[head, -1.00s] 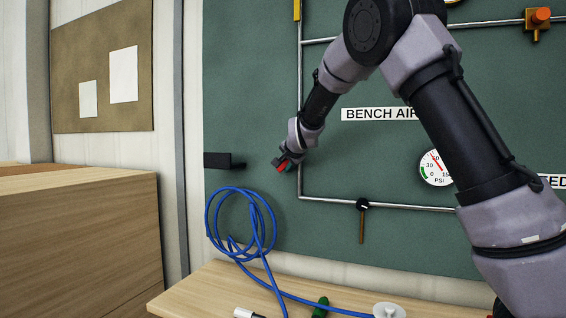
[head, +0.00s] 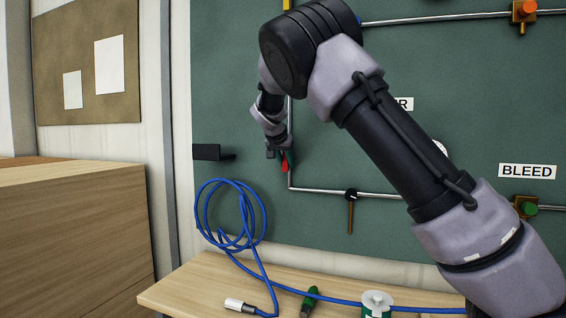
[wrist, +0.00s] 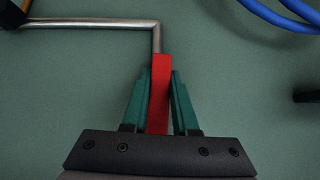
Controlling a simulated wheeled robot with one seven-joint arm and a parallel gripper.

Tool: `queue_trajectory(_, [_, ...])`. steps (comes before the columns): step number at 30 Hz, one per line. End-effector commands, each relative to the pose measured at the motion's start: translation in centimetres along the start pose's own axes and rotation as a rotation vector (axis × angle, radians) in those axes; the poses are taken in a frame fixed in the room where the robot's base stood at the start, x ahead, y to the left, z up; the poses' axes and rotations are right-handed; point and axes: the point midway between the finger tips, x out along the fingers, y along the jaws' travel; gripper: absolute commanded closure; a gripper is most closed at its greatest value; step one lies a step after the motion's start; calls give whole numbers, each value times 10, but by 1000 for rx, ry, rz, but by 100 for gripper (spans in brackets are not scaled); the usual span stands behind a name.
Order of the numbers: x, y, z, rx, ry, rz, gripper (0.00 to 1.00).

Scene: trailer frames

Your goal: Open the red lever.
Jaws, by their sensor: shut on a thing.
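The red lever (wrist: 160,88) shows in the wrist view as a flat red bar between the two green fingers of my gripper (wrist: 160,78). My gripper is shut on it, one finger on each side. The lever lies about in line with the steel pipe (wrist: 157,38) beyond its end. In the head view the red lever (head: 285,165) is a small red piece pointing down beside the vertical pipe, at my gripper (head: 279,158). The lever's pivot is hidden by my wrist and arm.
A black bracket (head: 206,152) juts from the green board left of my gripper. A coiled blue hose (head: 243,222) hangs below and runs onto the wooden bench (head: 215,278). A dark valve with a brass handle (head: 351,210) sits on the lower pipe. My arm covers part of the board.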

Motion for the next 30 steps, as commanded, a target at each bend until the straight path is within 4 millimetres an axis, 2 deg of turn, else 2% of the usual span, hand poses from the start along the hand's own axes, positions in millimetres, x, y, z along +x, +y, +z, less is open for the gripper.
queue_trajectory(20, [1, 4, 0, -48, 0, 47, 100])
queue_trajectory(21, [1, 5, 0, -48, 0, 48, 65])
queue_trajectory(23, [1, 4, 0, -48, 0, 47, 43])
queue_trajectory(30, [0, 4, 0, -47, 0, 46, 43])
